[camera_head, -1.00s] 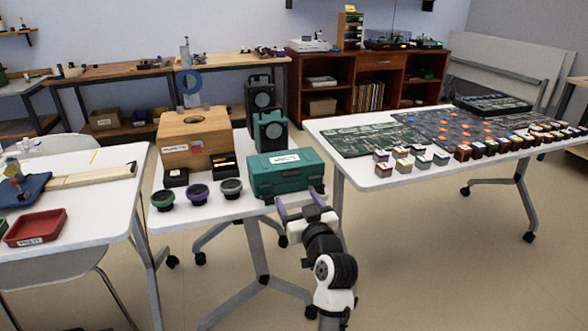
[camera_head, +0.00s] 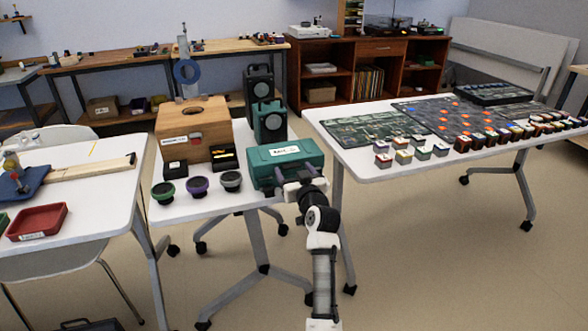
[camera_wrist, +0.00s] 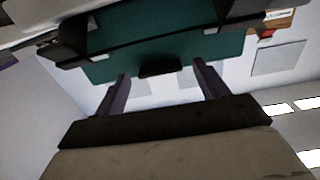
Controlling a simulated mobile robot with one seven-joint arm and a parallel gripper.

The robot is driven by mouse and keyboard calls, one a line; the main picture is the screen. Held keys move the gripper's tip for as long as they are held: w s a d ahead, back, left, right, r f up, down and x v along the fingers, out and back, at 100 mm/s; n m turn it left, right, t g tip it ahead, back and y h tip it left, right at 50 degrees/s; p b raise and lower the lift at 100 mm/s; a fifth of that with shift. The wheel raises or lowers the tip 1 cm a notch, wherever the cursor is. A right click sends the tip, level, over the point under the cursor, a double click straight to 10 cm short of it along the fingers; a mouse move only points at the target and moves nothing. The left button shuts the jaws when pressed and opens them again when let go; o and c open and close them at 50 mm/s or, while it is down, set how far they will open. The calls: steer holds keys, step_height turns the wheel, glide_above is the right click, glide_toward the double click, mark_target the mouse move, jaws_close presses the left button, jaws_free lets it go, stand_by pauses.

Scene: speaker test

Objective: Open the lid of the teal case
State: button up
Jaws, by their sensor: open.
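The teal case (camera_head: 264,172) stands at the front right of the middle white table, with a white label on its lid. The lid looks shut. My gripper (camera_head: 294,184) is at the front face of the case, near its right half, and hides part of it. In the wrist view the teal case (camera_wrist: 160,40) fills the top, with dark fittings on it. There my gripper (camera_wrist: 158,76) is open, its two purple-grey fingers on either side of a dark tab (camera_wrist: 159,70) at the case's edge. I cannot tell if the fingers touch the case.
Three round lens-like pieces, green (camera_head: 163,192), purple (camera_head: 196,186) and grey (camera_head: 231,180), stand left of the case. A wooden box (camera_head: 192,130) and dark green speakers (camera_head: 270,122) stand behind. A right-hand table (camera_head: 345,168) holds boards and small blocks.

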steer(key=shift+w+a, duration=0.15)
steer(key=shift+w, duration=0.2)
steer(key=shift+c, duration=0.3)
